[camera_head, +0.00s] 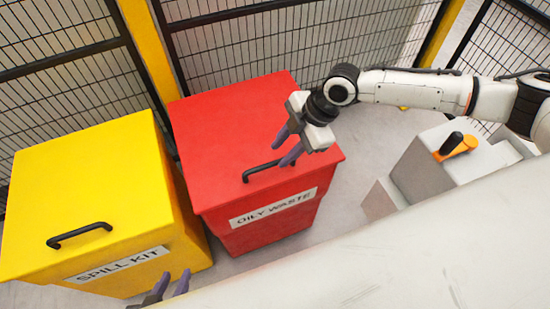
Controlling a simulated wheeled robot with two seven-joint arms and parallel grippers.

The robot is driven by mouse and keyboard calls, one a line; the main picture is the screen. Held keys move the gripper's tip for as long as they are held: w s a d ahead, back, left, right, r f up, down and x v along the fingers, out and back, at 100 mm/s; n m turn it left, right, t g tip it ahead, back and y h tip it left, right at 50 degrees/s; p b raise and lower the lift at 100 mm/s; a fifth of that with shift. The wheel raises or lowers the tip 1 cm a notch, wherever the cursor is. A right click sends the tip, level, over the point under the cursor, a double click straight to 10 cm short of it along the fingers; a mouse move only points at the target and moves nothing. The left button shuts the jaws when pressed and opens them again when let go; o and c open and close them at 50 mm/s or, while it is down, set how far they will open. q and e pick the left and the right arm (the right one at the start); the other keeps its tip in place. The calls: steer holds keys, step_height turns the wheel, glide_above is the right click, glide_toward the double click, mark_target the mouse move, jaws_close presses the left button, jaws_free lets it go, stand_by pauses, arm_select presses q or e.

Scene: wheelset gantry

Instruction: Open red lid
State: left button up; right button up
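The red bin (262,228) labelled OILY WASTE stands in the middle with its red lid (225,130) closed. A black bar handle (262,168) sits at the lid's front edge. My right gripper (280,153) reaches in from the right over the lid. Its purple fingers are apart and point down towards the handle's right end. One fingertip overlaps that end in the picture; I cannot tell whether it touches. My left gripper (168,288) is at the bottom edge, in front of the yellow bin, with its fingers apart and empty. Its arm is hidden.
A yellow bin (95,190) labelled SPILL KIT stands close on the left, lid closed, with a black handle (80,236). A mesh fence (270,45) with yellow posts runs behind. A grey box (445,170) with a black and orange lever (455,145) stands at right.

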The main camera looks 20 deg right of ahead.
mark_target(272, 163)
steer(key=x, duration=0.5)
steer(key=shift+r, duration=0.1)
steer(key=shift+c, duration=0.3)
jaws_close()
